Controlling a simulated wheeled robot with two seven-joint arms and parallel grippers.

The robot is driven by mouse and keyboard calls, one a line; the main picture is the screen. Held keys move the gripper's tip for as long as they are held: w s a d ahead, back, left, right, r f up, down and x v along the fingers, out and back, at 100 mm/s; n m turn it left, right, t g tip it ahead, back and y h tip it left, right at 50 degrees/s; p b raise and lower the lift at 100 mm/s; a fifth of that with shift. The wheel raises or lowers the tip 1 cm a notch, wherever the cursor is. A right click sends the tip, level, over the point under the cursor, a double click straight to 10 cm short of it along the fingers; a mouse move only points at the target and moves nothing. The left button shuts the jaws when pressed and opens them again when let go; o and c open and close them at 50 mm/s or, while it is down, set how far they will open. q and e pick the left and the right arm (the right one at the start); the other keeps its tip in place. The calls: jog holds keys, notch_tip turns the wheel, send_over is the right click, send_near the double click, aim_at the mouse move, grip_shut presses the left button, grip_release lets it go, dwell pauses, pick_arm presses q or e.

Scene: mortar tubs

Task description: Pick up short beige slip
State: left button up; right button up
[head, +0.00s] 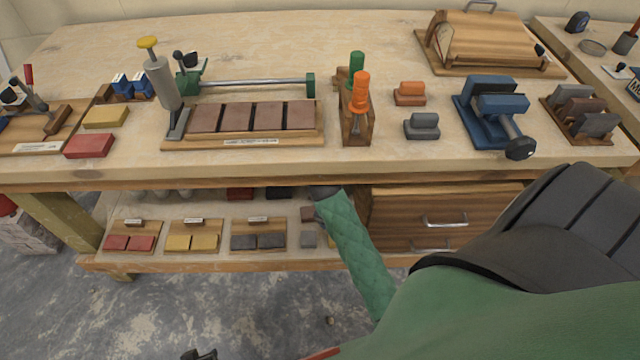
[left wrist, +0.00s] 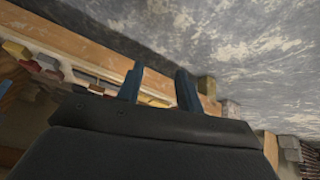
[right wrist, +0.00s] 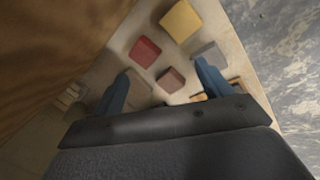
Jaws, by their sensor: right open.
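A small pale tan block (right wrist: 140,86), possibly the short beige slip, lies on the lower shelf beside the left finger in the right wrist view, partly covered by it. I cannot be sure of its colour or length. A brown block (right wrist: 172,80) lies between the fingers' lines. My right gripper (right wrist: 161,70) is open and empty, pointing at the shelf blocks. In the head view my right arm reaches to the shelf under the bench, and its fingers cannot be made out. My left gripper (left wrist: 160,72) is open and empty, away from the blocks, with floor and shelf edge beyond it.
Near the right fingers lie a red block (right wrist: 145,50), a yellow block (right wrist: 183,20) and a grey block (right wrist: 207,52). A wooden drawer unit (head: 440,215) stands right of them. The bench top (head: 360,165) overhangs the shelf. Boards with paired blocks (head: 258,238) sit left.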

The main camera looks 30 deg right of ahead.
jog(key=w+d+f+n+g, duration=0.1)
jog(key=w+d, duration=0.1)
jog(key=w, duration=0.3)
jog(key=w+d+f+n, duration=0.2)
jog(key=w, duration=0.4)
jog(key=w+d+f+n+g+y, duration=0.1)
jog(key=w+d, duration=0.1)
jog(key=w, duration=0.3)
jog(key=shift+w+d+f+n+g, duration=0.2)
jog(key=shift+w+f+n+g, duration=0.1)
jog(key=shift+w+f+n, duration=0.25)
jog(key=shift+w+n, duration=0.15)
jog(key=shift+w, duration=0.2)
pick_arm(q)
jog(key=s+d+f+t+h, duration=0.1)
jog(key=d+f, duration=0.3)
jog(key=f, duration=0.3)
jog(key=s+d+f+t+h+b, duration=0.1)
jog(key=s+d+f, duration=0.1)
jog(key=d+f, duration=0.2)
jog(key=shift+s+d+f, duration=0.2)
jog(key=shift+f, duration=1.6)
pick_arm(e)
jog(key=shift+s+d+f, duration=0.1)
jog(key=shift+d+f, duration=0.1)
jog(key=shift+f, duration=1.7)
jog(key=shift+d+f, duration=0.2)
jog(key=shift+f, duration=1.65)
jog(key=c, duration=1.2)
